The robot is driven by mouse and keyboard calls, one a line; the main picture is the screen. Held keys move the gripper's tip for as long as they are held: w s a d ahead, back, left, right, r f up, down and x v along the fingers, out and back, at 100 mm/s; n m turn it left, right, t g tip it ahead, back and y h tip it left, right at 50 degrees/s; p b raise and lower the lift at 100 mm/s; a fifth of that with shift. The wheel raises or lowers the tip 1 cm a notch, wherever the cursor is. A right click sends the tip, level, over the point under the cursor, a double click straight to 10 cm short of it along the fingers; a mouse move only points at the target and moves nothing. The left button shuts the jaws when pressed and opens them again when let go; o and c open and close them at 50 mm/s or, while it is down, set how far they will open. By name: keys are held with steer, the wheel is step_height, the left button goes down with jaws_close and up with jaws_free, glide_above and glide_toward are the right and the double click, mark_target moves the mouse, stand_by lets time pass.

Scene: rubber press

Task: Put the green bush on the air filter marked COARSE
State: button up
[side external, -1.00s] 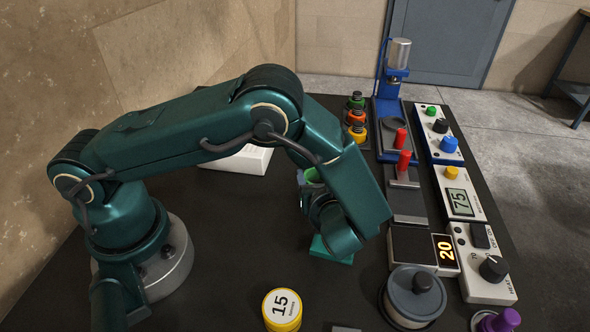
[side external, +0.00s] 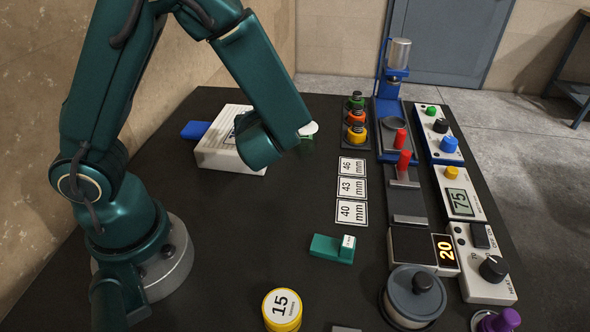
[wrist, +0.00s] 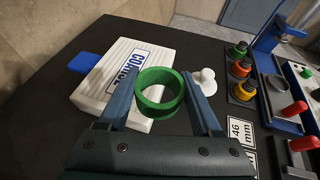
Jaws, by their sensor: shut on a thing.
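The green bush (wrist: 160,93) is an open ring held between the two fingers of my gripper (wrist: 150,80). In the wrist view the jaws are shut on its sides and it looks clear of the table. The air filter is a ribbed white box (wrist: 140,52) just beyond and left of the bush, with a dark-edged label (wrist: 114,70) starting CO; the rest is hard to read. In the side view the white air filter (side external: 225,152) lies partly behind my wrist, which hides its right part and my fingers.
A blue piece (side external: 195,130) sticks out left of the filter. A small white knobbed object (wrist: 205,82) stands right of it. Size cards (side external: 352,188) lie mid-table, near a teal block (side external: 332,248).

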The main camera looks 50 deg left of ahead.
steer(key=s+a+r+n+g+y, duration=0.1)
steer(key=s+a+r+n+g, duration=0.25)
steer(key=s+a, duration=0.45)
steer(key=s+a+r+n+g+y, duration=0.1)
steer(key=s+a+r+n+g, duration=0.25)
steer(key=a, duration=0.65)
glide_above(226, 125)
steer(key=shift+m, duration=0.3)
step_height(226, 125, down, 8)
steer(key=shift+f, duration=2.25)
steer(key=shift+f, duration=0.15)
steer(key=o, duration=1.3)
steer(key=shift+o, duration=0.2)
